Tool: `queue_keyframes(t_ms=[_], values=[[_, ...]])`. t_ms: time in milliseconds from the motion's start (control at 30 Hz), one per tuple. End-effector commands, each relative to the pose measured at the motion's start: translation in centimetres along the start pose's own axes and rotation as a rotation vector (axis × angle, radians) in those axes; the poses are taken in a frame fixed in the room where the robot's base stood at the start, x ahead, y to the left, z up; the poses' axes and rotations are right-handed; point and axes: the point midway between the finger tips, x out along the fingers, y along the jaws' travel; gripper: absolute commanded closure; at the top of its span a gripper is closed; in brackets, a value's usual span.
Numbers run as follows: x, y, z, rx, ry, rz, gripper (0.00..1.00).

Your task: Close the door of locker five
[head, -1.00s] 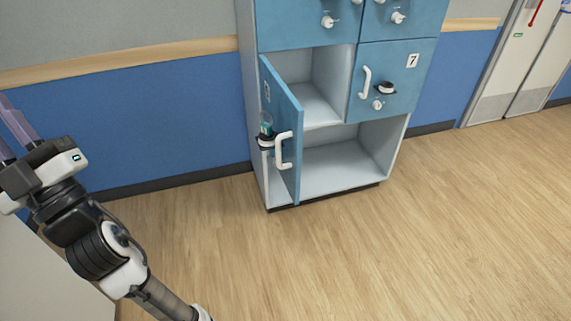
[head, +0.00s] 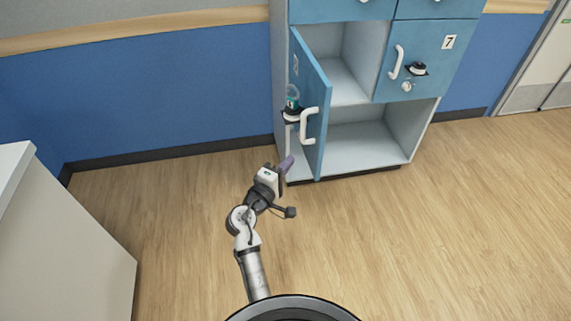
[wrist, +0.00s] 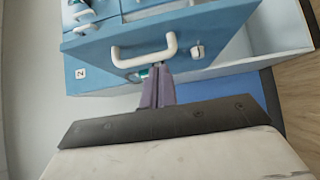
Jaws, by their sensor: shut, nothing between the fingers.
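My gripper (head: 287,163) is below and left of the handle, low in front of the locker. Its purple fingers are shut and empty. In the wrist view, the fingers (wrist: 157,88) point at the door face beside the white handle (wrist: 145,51). I cannot tell whether they touch it.
The open compartment (head: 350,80) behind the door looks empty, as does the doorless one below (head: 365,150). Closed door 7 (head: 420,60) is to the right. A white counter (head: 60,230) stands at the left. The wooden floor (head: 430,230) in front is clear.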

Motion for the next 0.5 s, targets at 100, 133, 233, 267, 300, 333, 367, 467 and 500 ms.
queue_keyframes(t_ms=[100,133,233,267,300,333,367,467,500], values=[[2.8,0.5,0.0,0.0,-0.002,0.001,1.0],[3.5,0.5,0.0,0.001,-0.003,0.0,1.0],[5.6,0.4,0.0,0.002,-0.002,0.0,1.0],[6.1,0.4,0.0,0.003,-0.001,0.0,1.0],[6.7,0.4,0.4,0.002,-0.001,-0.002,1.0],[7.0,0.4,0.8,0.002,-0.001,-0.002,1.0],[7.3,0.4,1.2,0.001,-0.001,-0.002,1.0],[8.1,0.3,2.0,0.001,0.001,-0.001,1.0],[8.4,0.2,2.2,0.001,0.001,-0.001,1.0]])
